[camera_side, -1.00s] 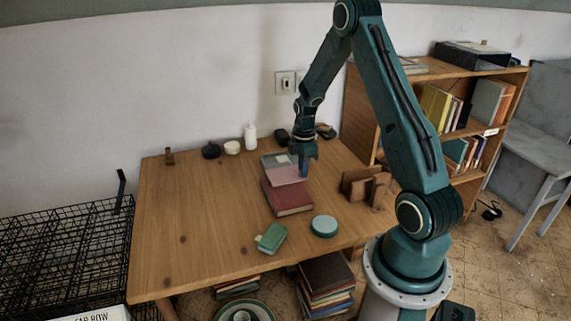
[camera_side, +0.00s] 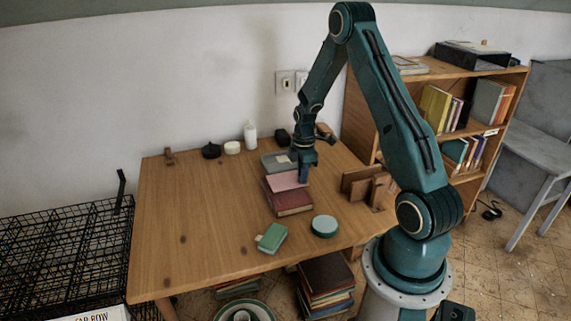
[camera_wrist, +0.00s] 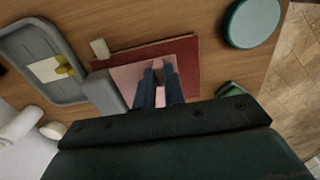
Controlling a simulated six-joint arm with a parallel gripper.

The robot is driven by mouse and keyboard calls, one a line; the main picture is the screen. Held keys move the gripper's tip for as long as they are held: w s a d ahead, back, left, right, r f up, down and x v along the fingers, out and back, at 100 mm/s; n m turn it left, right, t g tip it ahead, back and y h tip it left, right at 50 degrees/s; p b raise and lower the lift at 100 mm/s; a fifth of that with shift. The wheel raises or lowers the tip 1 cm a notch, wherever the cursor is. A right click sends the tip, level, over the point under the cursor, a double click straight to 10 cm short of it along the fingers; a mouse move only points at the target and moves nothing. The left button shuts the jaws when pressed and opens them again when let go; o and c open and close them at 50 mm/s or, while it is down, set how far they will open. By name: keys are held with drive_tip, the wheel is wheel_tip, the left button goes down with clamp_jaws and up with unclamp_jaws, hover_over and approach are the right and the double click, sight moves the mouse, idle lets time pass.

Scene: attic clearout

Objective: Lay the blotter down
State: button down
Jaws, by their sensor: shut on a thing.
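The blotter is a flat pink sheet (camera_side: 288,181), partly over a dark red book or pad (camera_side: 293,203) on the desk. My gripper (camera_side: 304,174) is shut on its edge, pointing down. In the wrist view, the fingers (camera_wrist: 159,72) reach onto the pink sheet (camera_wrist: 128,75), with the dark red cover (camera_wrist: 185,50) showing beyond and beside it. The sheet looks level. I cannot tell whether it touches the red cover or is just above it. My gripper body hides part of it.
A grey tray (camera_wrist: 30,60) with a pale card lies behind the blotter. A round teal tin (camera_side: 324,226) and a green box (camera_side: 272,237) stand nearer the front. A wooden stand (camera_side: 367,187) is to the right.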

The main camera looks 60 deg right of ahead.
drive_tip(key=shift+f, duration=1.8)
drive_tip(key=shift+f, duration=0.3)
drive_tip(key=c, duration=1.4)
unclamp_jaws()
wheel_tip(320, 180, up, 14)
drive_tip(key=shift+f, duration=0.1)
